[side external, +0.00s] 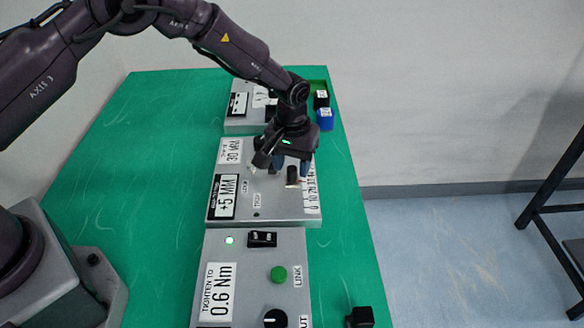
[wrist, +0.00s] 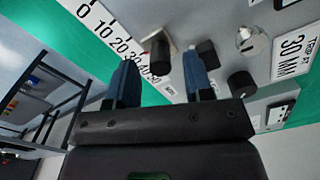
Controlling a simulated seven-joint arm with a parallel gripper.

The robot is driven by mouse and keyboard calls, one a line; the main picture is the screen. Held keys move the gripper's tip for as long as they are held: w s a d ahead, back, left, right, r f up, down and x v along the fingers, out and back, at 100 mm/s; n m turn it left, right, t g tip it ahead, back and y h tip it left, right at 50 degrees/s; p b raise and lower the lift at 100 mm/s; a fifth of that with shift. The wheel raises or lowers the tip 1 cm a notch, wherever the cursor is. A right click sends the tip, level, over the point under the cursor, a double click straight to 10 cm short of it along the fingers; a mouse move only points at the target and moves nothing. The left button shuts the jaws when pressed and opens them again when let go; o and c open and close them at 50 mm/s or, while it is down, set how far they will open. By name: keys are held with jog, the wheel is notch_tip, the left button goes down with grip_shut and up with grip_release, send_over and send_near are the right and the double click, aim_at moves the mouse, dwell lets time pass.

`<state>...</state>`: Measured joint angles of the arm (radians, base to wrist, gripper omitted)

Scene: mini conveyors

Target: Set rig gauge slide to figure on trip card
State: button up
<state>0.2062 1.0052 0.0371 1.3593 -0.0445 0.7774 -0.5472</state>
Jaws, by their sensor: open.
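The gauge slide's black knob (side external: 292,176) stands on the middle grey panel beside the white scale (side external: 312,190), marked 0 to 50. In the wrist view, the knob (wrist: 157,56) rises from a pale base beside the scale (wrist: 108,34); the exact reading cannot be told. The trip card (side external: 230,151) reads 30 MM and also shows in the wrist view (wrist: 292,52). Another card (side external: 224,196) reads +5 MM. My gripper (side external: 289,168) is open and empty, close above the panel. In the wrist view its blue fingers (wrist: 162,80) straddle the knob's direction; contact is not visible.
A nearer panel (side external: 250,262) has a 0.6 Nm card, a green button (side external: 279,274) and a dial. A farther panel (side external: 240,108) and blue block (side external: 325,119) lie behind. Other black posts (wrist: 208,53) and a metal knob (wrist: 252,40) stand near my fingers. The green table's left is clear.

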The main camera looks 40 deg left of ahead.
aim_at(292, 168)
notch_tip(292, 168, up, 11)
dwell(0.3)
jog(key=shift+r, duration=0.1)
jog(key=s+a+r+m+t, duration=0.1)
jog(key=s+a+r+t, duration=0.1)
jog(key=s+r, duration=0.4)
jog(key=s+a+r+m+t, duration=0.1)
jog(key=s+a+r, duration=0.3)
jog(key=s, duration=0.9)
jog(key=s+a+r+m+t, duration=0.2)
jog(key=s+a+r, duration=0.1)
jog(key=s+r, duration=0.4)
jog(key=s, duration=0.3)
jog(key=shift+s+r+m+t, duration=0.2)
jog(key=shift+r+m+t, duration=0.1)
jog(key=shift+r, duration=0.05)
jog(key=shift+o, duration=0.5)
